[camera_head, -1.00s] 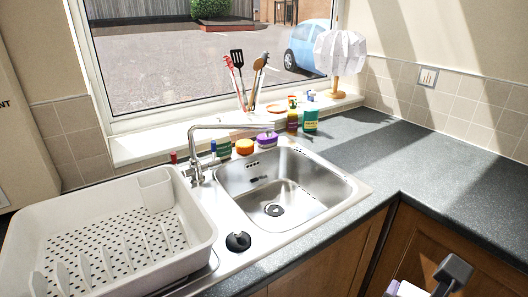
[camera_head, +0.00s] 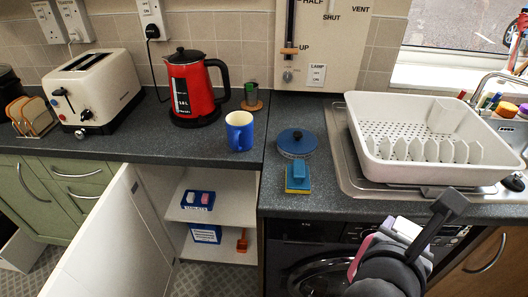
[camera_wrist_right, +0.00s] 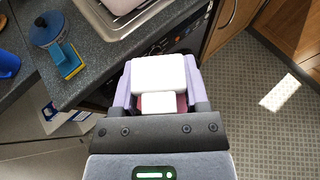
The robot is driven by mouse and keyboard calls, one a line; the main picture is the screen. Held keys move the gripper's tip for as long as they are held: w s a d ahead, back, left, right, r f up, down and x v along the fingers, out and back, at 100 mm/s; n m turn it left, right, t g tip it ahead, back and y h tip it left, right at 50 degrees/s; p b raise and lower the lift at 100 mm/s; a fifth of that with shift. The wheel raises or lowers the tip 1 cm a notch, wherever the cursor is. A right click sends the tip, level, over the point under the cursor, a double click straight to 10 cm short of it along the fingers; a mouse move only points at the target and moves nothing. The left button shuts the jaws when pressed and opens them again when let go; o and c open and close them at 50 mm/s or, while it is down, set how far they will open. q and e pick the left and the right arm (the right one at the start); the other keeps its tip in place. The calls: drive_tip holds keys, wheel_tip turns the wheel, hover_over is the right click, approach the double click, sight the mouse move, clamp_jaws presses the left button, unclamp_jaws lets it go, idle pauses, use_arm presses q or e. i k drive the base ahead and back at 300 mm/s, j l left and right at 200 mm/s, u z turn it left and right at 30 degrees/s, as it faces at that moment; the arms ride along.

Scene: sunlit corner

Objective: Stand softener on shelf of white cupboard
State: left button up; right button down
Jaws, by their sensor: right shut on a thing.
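The softener (camera_wrist_right: 157,72), a white piece with some pink below it, sits between the lavender fingers of my right gripper (camera_wrist_right: 158,88) in the right wrist view. My right gripper (camera_head: 396,236) is shut on it, in front of the counter at the lower right of the head view. There my own dark wrist hides most of the softener. The white cupboard stands open at the lower left, its white door (camera_head: 105,245) swung outward. Its upper shelf (camera_head: 226,212) holds a blue tub with small pink and white items. My left gripper is not in view.
A blue box (camera_head: 205,234) and an orange brush (camera_head: 242,241) are lower in the cupboard. A dark washing machine (camera_head: 318,265) stands right of it. On the counter are a blue mug (camera_head: 239,131), a sponge (camera_head: 297,184), a red kettle (camera_head: 193,88) and a dish rack (camera_head: 400,172).

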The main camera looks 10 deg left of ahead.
sight(239, 206)
drive_tip(key=k+j+u, duration=0.1)
drive_tip(key=j+u, duration=0.3)
drive_tip(key=j, duration=0.25)
drive_tip(key=j+u, duration=0.4)
drive_tip(key=j, duration=0.25)
